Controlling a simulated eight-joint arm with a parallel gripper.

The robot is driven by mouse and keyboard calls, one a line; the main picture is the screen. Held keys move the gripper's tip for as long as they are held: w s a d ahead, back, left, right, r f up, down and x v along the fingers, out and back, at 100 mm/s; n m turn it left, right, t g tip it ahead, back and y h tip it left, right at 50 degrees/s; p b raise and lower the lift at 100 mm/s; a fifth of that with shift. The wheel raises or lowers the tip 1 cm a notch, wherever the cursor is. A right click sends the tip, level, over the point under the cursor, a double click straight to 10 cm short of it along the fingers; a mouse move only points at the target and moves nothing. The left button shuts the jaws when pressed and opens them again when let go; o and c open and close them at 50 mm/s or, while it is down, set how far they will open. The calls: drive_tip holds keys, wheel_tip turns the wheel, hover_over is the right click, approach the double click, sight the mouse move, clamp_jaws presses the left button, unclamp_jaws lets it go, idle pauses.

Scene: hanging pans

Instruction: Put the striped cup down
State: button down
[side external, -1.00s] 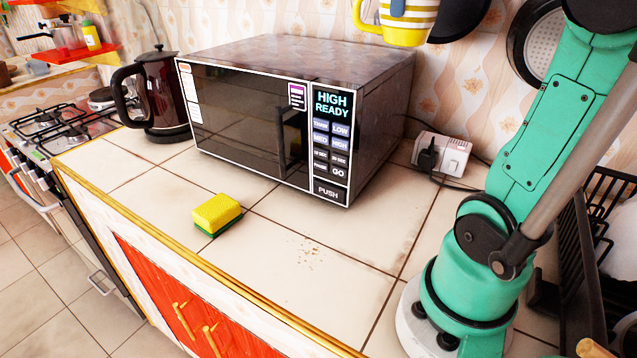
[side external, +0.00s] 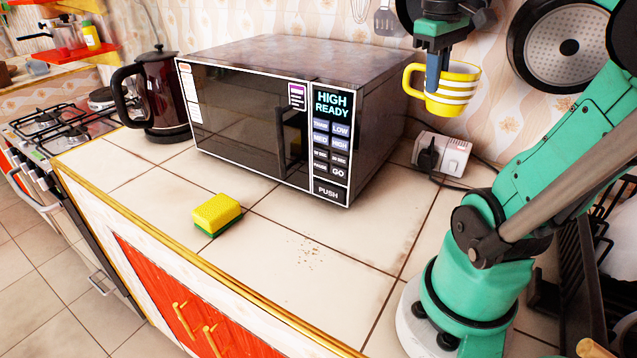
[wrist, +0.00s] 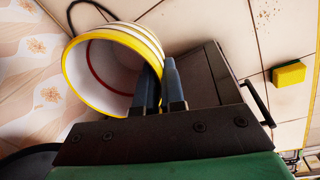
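The striped cup (side external: 462,88) is yellow with white bands and hangs upright in the air, to the right of the microwave and above the wall socket in the side view. Its handle points left. My gripper (side external: 433,84) reaches down to it from above. In the wrist view, the gripper (wrist: 159,72) has its two fingers close together at the rim of the cup (wrist: 92,72), one apparently inside and one outside, so it is shut on the cup's wall. The cup looks empty inside. The tiled counter (side external: 300,262) lies below it.
The microwave (side external: 270,115) fills the counter's back. A yellow-green sponge (side external: 216,214) lies in front of it, also in the wrist view (wrist: 289,75). A kettle (side external: 160,95) stands left, a socket (side external: 442,155) and a hanging pan (side external: 560,45) are right. The front counter is mostly clear.

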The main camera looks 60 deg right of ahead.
wheel_tip(320, 180, down, 21)
drive_tip(key=shift+r, duration=0.15)
idle(0.6)
drive_tip(key=c, duration=1)
unclamp_jaws()
wheel_tip(320, 180, up, 12)
drive_tip(key=a, duration=0.2)
drive_tip(key=w+a+n+t, duration=0.1)
drive_tip(key=w+a+t, duration=0.1)
drive_tip(key=w+a, duration=0.2)
drive_tip(key=w+a+f+n+t+y, duration=0.1)
drive_tip(key=w+a+n+t, duration=0.1)
drive_tip(key=a, duration=0.6)
drive_tip(key=w+a+f+n+t, duration=0.1)
drive_tip(key=w+a+t, duration=0.2)
drive_tip(key=w+a, duration=0.3)
drive_tip(key=shift+w+f+n+t, duration=0.15)
drive_tip(key=shift+w+n+t, duration=0.15)
drive_tip(key=shift+w+t, duration=0.15)
drive_tip(key=shift+d, duration=0.1)
